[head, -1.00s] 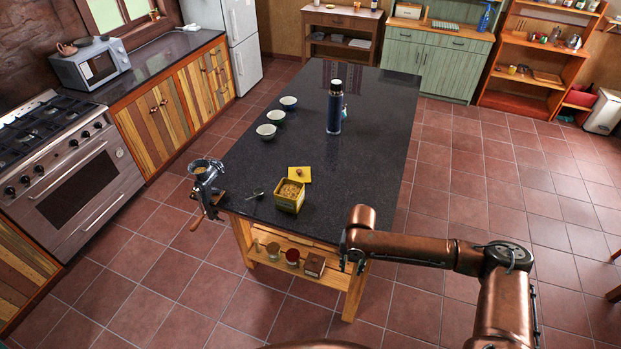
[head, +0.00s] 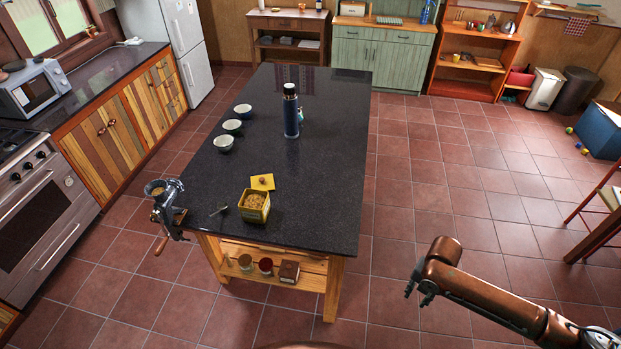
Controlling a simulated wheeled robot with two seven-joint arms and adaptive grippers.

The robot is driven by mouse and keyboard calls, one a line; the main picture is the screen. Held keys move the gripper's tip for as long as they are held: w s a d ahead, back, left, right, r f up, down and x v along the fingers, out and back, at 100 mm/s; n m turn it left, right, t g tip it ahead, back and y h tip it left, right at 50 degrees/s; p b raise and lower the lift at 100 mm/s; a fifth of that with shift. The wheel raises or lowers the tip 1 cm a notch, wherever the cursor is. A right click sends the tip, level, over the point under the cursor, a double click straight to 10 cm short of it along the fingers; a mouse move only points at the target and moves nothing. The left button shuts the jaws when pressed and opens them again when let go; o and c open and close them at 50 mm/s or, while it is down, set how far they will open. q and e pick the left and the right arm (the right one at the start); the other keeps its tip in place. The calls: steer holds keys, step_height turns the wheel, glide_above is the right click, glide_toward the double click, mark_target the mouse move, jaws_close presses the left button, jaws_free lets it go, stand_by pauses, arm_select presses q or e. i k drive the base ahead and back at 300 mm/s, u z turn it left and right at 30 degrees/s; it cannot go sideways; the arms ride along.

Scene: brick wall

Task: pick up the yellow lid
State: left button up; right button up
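The yellow lid (head: 263,182) is a flat square with a small brown knob. It lies on the dark island counter, just behind the yellow tin (head: 254,207). The tin is uncovered and full of something tan and grainy. My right gripper (head: 416,289) is over the floor to the right of the island, well apart from the lid. Its dark fingers are small in view, with a gap between the tips and nothing held. My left gripper is not in view.
The island counter (head: 320,180) also carries a blue flask (head: 290,112), several bowls (head: 232,127), a spoon (head: 218,211) and a clamped grinder (head: 167,205) at its left corner. A stove stands at the left. The floor (head: 430,190) right of the island is clear.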

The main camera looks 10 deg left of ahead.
mark_target(263, 182)
steer(key=i, duration=0.9)
steer(key=u, duration=1.65)
steer(key=i, duration=1)
